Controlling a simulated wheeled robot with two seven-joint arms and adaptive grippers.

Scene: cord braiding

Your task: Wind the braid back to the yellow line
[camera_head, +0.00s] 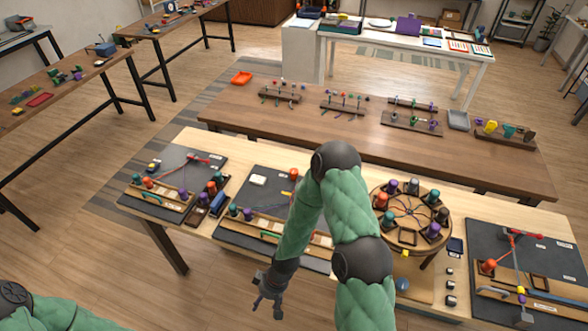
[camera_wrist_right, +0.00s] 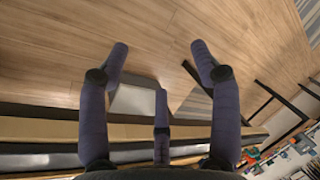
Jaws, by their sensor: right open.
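The round wooden braiding stand (camera_head: 447,223) is on the near table, right of my right arm, with several coloured bobbins around its rim. Thin cords meet near its middle. A small yellow piece (camera_head: 405,253) shows at its front edge, and a blue round thing (camera_head: 402,284) is below it. I cannot make out the braid or a yellow line. My right gripper (camera_head: 267,303) hangs in front of the table's near edge, left of the stand, open and empty. Its spread fingers show in the right wrist view (camera_wrist_right: 160,85). My left gripper is out of view.
Dark work boards with bobbins and cords lie at the left (camera_head: 172,165), middle (camera_head: 262,185) and right (camera_head: 490,240) of the near table. Small dark blocks (camera_head: 450,285) line up right of the stand. A longer brown table (camera_head: 240,115) with racks stands behind.

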